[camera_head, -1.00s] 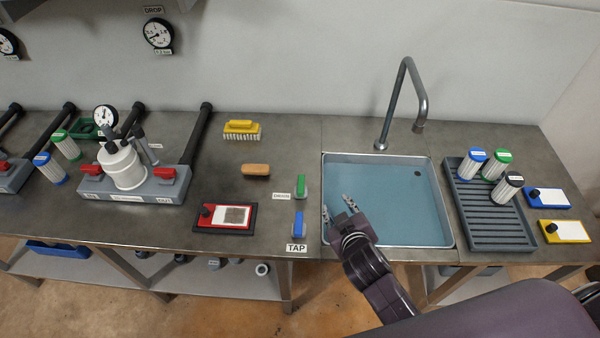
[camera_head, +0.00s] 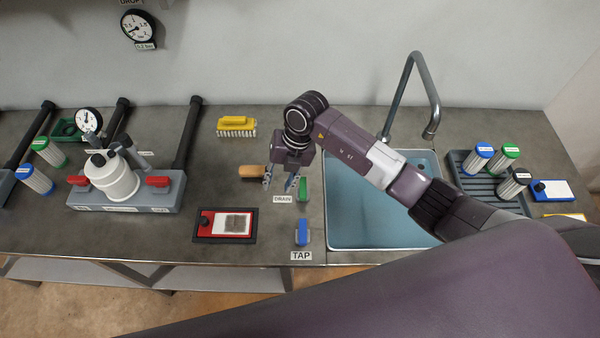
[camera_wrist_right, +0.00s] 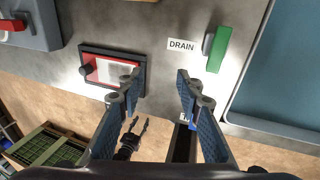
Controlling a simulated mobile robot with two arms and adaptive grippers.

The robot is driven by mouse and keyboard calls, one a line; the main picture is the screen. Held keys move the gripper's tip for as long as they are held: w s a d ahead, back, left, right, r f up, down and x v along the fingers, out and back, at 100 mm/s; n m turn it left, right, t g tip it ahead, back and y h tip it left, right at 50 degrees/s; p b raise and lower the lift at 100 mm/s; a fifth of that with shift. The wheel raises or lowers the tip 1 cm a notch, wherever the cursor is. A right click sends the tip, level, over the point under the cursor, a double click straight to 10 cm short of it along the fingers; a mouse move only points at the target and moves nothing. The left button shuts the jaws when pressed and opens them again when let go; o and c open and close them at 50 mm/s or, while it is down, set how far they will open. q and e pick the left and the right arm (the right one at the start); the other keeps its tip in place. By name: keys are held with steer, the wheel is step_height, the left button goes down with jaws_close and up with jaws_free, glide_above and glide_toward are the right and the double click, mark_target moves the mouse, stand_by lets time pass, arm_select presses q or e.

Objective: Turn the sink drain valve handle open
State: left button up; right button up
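The green drain handle (camera_head: 303,189) stands on the bench left of the sink, beside the DRAIN label (camera_head: 283,198). In the right wrist view the handle (camera_wrist_right: 218,48) is at upper right, beyond the fingertips and clear of them. My right gripper (camera_head: 278,183) is open and empty, above the bench and just left of the handle in the head view. Its spread fingers (camera_wrist_right: 158,85) also show in the wrist view. My left gripper (camera_wrist_right: 138,127) shows small and dark low in the wrist view, fingers apart. It is outside the head view.
The blue tap handle (camera_head: 303,232) stands nearer the front edge. The sink (camera_head: 345,232) is to the right, partly behind my right arm. A wooden block (camera_head: 252,172), a yellow brush (camera_head: 236,125) and a red-framed panel (camera_head: 224,225) lie to the left.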

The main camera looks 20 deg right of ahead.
mark_target(303, 186)
steer(key=d+h, duration=0.1)
steer(key=d, duration=0.1)
steer(key=w+d+h, duration=0.1)
steer(key=d, duration=0.1)
steer(key=d+h, duration=0.1)
steer(key=d, duration=0.2)
steer(key=shift+w+d+r+m, duration=0.1)
steer(key=shift+w+m, duration=0.2)
steer(key=shift+s+f+p, duration=0.1)
steer(key=shift+f+p, duration=0.25)
arm_select(q)
steer(key=shift+w+r+p, duration=0.15)
steer(key=shift+r+p, duration=0.2)
steer(key=shift+r, duration=0.25)
steer(key=shift+w+r+p, duration=0.15)
steer(key=shift+r+p, duration=0.2)
steer(key=shift+r, duration=0.25)
arm_select(e)
step_height(303, 186, down, 7)
steer(key=shift+r, duration=0.2)
steer(key=shift+c, duration=0.6)
jaws_close()
